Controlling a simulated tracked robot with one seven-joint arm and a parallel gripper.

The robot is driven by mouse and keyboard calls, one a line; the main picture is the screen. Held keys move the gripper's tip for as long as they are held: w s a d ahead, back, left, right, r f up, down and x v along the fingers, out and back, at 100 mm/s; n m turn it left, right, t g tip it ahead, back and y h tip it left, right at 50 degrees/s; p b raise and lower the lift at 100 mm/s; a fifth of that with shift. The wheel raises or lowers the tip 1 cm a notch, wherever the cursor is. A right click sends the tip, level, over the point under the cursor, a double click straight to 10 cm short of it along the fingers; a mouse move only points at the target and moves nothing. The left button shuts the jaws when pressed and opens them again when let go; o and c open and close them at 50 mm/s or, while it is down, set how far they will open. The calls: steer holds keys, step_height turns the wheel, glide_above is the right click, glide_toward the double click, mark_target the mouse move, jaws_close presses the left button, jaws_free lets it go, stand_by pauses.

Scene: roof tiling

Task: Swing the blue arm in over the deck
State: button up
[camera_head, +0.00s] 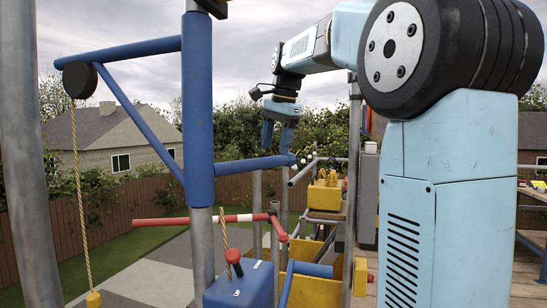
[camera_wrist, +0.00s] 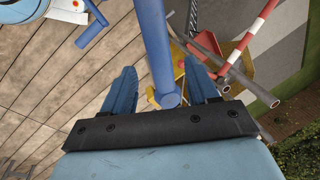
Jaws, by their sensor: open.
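The blue arm (camera_head: 140,48) reaches left from a blue sleeve (camera_head: 197,100) on a grey post, with a diagonal brace below. A black pulley (camera_head: 80,79) at its outer end carries a rope, over the ground outside. A blue handle bar (camera_head: 250,165) sticks out right from the sleeve's foot. My gripper (camera_head: 276,143) points down just above the handle's free end. In the wrist view the bar (camera_wrist: 155,45) runs between the two open fingers (camera_wrist: 160,72). I cannot tell whether either finger touches it.
A red-and-white rail (camera_head: 215,219) crosses below the handle. A blue lever box (camera_head: 240,287) with a red knob stands in front. A yellow crate (camera_head: 325,195) and scaffold poles stand behind. Deck boards (camera_wrist: 60,85) show in the wrist view. A grey post (camera_head: 30,170) rises at left.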

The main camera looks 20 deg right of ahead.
steer(key=shift+x, duration=2.15)
steer(key=shift+c, duration=0.4)
jaws_close()
steer(key=shift+d, duration=0.1)
